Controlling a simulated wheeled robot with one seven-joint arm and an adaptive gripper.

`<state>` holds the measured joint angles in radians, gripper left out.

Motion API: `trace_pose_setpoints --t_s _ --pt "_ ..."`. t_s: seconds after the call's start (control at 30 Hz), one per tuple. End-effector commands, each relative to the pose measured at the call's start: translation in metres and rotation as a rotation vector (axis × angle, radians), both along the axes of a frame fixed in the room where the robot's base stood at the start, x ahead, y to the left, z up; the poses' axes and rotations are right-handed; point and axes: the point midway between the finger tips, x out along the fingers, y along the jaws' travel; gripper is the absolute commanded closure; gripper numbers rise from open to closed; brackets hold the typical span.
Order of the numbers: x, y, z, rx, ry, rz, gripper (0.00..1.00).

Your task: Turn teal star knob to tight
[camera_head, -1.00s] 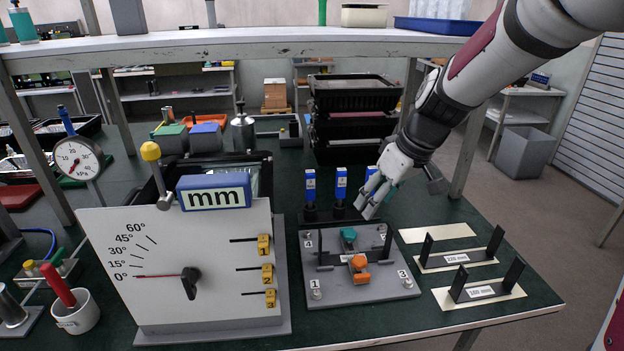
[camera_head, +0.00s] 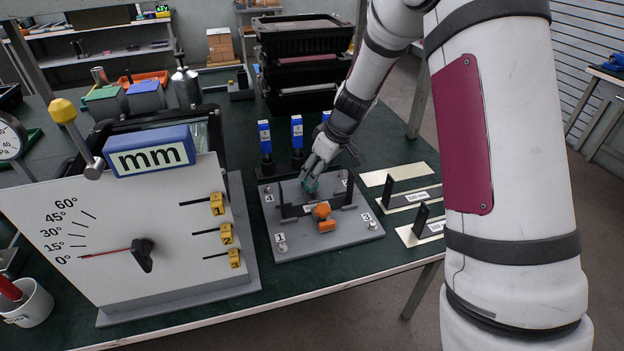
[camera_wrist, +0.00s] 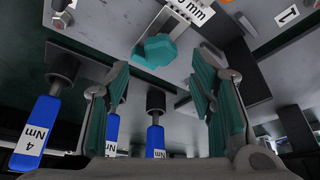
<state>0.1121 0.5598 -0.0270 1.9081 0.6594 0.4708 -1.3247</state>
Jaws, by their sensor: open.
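The teal star knob (camera_wrist: 157,50) sits on the grey fixture plate (camera_head: 342,235), at the end of a pale strip marked in mm. In the wrist view it lies beyond and between my open, teal-padded fingers. My gripper (camera_head: 308,182) points down over the knob in the head view and partly hides it. The gripper also shows in the wrist view (camera_wrist: 160,95), with its fingers apart and nothing clearly held between them. Whether a finger touches the knob cannot be told. An orange knob (camera_head: 322,211) sits on the same plate, nearer the front.
Blue-handled torque drivers (camera_head: 265,137) stand upright behind the plate, close to my fingers. A large mm gauge board (camera_head: 110,250) stands to the left. Bracketed gauges (camera_head: 411,196) lie to the right. Black stacked bins (camera_head: 305,60) stand behind.

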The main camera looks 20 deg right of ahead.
Motion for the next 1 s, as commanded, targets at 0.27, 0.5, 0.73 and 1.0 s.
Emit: trace_pose_setpoints --t_s 0.27,0.5,0.73,1.0 --pt "0.011 0.008 -0.034 0.0 0.0 -0.001 0.5" --pt "0.014 0.01 -0.04 0.0 -0.001 0.0 0.5" --pt "0.014 0.01 -0.04 0.0 -0.001 0.0 0.63" --pt "0.014 0.01 -0.04 0.0 -0.001 -0.001 0.98"
